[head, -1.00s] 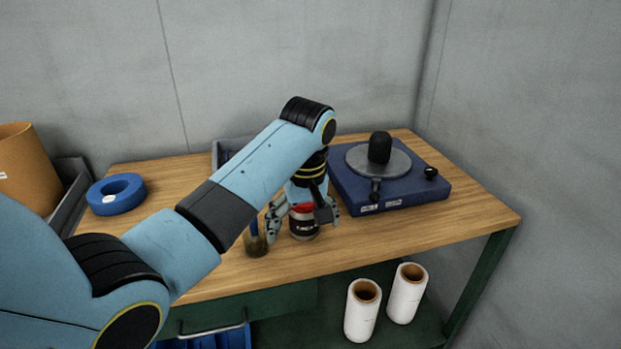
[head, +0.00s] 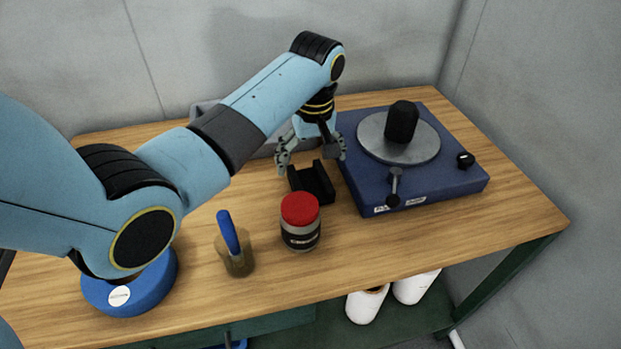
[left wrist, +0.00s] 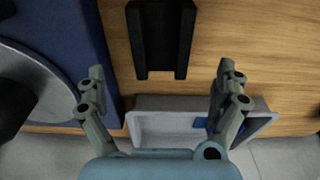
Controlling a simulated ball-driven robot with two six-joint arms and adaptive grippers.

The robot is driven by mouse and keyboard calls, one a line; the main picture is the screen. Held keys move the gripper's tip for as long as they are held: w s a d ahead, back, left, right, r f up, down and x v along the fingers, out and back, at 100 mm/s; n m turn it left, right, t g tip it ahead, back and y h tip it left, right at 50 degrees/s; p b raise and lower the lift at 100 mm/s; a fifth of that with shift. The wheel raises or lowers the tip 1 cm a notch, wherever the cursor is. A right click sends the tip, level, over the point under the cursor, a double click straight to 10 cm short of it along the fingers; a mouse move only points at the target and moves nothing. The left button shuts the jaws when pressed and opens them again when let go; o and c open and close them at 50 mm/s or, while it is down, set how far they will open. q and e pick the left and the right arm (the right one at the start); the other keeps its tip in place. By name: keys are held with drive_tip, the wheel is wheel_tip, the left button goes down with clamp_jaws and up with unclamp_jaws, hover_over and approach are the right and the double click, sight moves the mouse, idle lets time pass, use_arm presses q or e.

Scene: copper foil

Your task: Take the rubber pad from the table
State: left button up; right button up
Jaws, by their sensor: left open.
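My left gripper (head: 312,160) is open and empty, pointing down over the back of the table. In the left wrist view its fingers (left wrist: 160,70) are spread wide apart. A black U-shaped block (head: 318,187) with raised sides lies on the wood just in front of the gripper. In the left wrist view this block (left wrist: 160,38) shows at the top, beyond the fingertips and between their lines. A grey tray (head: 204,108) is behind the gripper, partly hidden by my arm. Something blue (left wrist: 201,122) lies in it. I cannot tell for certain which thing is the rubber pad.
A blue turntable device (head: 445,185) stands close on the right. A red-lidded jar (head: 300,232) and a glass with a blue-handled tool (head: 238,262) stand in front. A blue ring roll (head: 150,290) is at left. White rolls (head: 368,306) sit below the table (head: 400,250).

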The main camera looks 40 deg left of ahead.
sight(310, 184)
use_arm(q)
drive_tip(key=shift+a+f, duration=0.1)
drive_tip(key=shift+f, duration=0.55)
drive_tip(key=shift+w+f, duration=0.1)
drive_tip(key=shift+f, duration=0.2)
wheel_tip(310, 184, down, 4)
drive_tip(key=shift+a+f, duration=0.15)
drive_tip(key=shift+f, duration=0.4)
drive_tip(key=c, duration=1.2)
drive_tip(key=shift+c, duration=0.3)
use_arm(e)
drive_tip(key=shift+w, duration=0.2)
drive_tip(key=shift+r, duration=0.1)
